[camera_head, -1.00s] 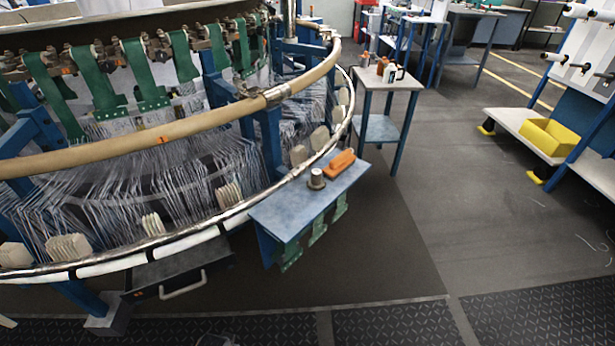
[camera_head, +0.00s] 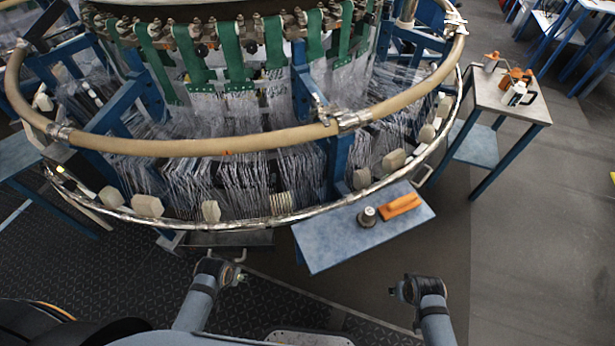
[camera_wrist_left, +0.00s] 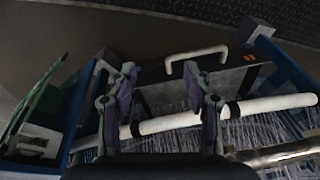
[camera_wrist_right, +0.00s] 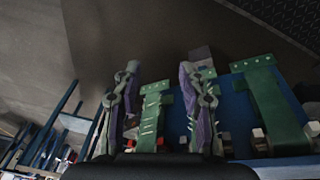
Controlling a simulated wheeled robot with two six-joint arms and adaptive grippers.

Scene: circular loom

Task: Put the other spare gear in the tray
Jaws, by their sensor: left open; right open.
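My right gripper (camera_head: 394,291) is low, in front of the side table. In the right wrist view, the right gripper (camera_wrist_right: 158,80) is open and empty.
The round loom (camera_head: 235,145) fills the back, with its metal rim curving close in front. A second small table (camera_head: 505,100) at the right holds bottles and orange items. Green straps (camera_wrist_right: 268,105) hang beyond my right gripper. Floor at the right is clear.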

